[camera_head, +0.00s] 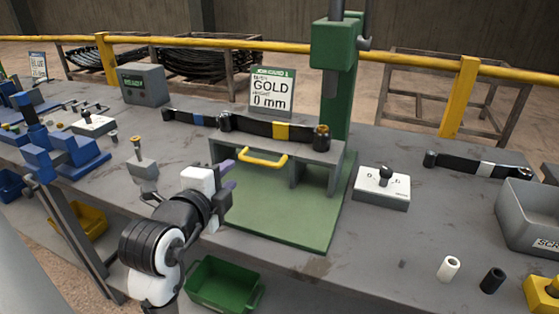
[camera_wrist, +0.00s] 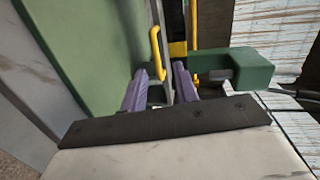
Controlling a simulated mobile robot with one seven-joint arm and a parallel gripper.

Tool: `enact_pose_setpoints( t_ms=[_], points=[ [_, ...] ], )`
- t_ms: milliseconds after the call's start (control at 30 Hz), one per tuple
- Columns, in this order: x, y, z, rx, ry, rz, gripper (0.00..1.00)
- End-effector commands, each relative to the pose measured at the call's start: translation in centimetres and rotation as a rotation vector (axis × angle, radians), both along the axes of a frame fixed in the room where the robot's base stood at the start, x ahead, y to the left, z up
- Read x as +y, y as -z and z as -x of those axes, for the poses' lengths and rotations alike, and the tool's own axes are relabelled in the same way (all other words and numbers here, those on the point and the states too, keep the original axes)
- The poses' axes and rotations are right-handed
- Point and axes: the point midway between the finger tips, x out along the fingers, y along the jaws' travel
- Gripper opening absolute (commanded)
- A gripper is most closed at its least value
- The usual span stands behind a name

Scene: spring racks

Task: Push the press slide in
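The press slide (camera_head: 316,160) is a grey block with a yellow bar handle (camera_head: 263,158) on its front. It stands over the green base plate (camera_head: 290,215) of the green press (camera_head: 335,55). My gripper (camera_head: 231,175) is just left of the handle in the head view, with its purple fingers apart. In the wrist view my gripper (camera_wrist: 162,72) is open, and the handle (camera_wrist: 156,50) shows beyond and between the fingertips. I see no clear contact with it. The slide's inner part is hidden.
A card reading GOLD 0 mm (camera_head: 270,95) stands behind the slide. A white switch box (camera_head: 382,188) sits to the right, and a grey scrap bin (camera_head: 530,210) farther right. A green bin (camera_head: 224,284) is below the bench front. The base plate's front is clear.

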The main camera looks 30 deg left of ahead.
Motion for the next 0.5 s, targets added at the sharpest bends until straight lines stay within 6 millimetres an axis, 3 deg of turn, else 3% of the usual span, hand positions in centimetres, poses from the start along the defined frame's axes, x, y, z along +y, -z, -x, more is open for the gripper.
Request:
enact_pose_setpoints(
  t_ms=[100, 233, 367, 500],
  points=[
    [-0.4, 0.2, 2.1, 0.030, 0.037, -0.026, 0.30],
    [-0.8, 0.3, 2.9, 0.044, 0.061, -0.037, 0.30],
    [-0.7, 0.4, 2.2, 0.046, 0.068, -0.036, 0.30],
    [-0.2, 0.8, 0.0, 0.046, 0.069, -0.034, 0.30]
  ],
)
